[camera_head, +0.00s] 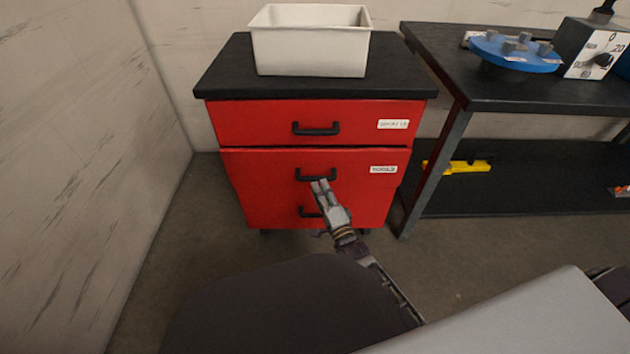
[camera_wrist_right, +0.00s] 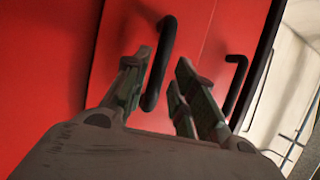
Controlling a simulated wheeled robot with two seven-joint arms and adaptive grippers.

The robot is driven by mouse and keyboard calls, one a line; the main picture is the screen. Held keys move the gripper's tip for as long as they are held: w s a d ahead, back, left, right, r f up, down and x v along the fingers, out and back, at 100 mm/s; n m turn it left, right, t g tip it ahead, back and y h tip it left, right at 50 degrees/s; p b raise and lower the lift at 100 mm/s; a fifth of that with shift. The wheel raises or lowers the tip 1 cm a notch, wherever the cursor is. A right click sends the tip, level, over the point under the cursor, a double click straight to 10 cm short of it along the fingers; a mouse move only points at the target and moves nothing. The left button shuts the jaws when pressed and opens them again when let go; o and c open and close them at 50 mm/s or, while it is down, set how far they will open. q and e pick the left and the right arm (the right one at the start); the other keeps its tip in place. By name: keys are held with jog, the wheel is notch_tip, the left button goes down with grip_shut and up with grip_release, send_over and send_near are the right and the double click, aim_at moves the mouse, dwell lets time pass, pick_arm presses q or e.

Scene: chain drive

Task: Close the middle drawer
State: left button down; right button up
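A red cabinet with three drawers and a black top (camera_head: 222,72) stands ahead. Its middle drawer (camera_head: 260,172) has a black handle (camera_head: 300,174) and a white label at the right. The drawer's front seems to stand out slightly from the top drawer's front; how far is hard to tell. My right gripper (camera_head: 320,184) is at the middle drawer's handle. In the right wrist view, my right gripper (camera_wrist_right: 165,75) has its fingers apart, with a black handle (camera_wrist_right: 165,50) between them, nearer the left finger. My left gripper is not in view.
The top drawer (camera_head: 250,122) looks shut. The bottom drawer's handle (camera_head: 308,212) is partly hidden by my right gripper. A white bin (camera_head: 310,50) sits on the cabinet. A dark workbench (camera_head: 500,100) stands close at the right, its leg near the cabinet. A wall (camera_head: 70,150) borders the left.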

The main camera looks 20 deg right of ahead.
aim_at(315, 177)
jog(key=b+x, duration=0.1)
jog(key=x, duration=0.4)
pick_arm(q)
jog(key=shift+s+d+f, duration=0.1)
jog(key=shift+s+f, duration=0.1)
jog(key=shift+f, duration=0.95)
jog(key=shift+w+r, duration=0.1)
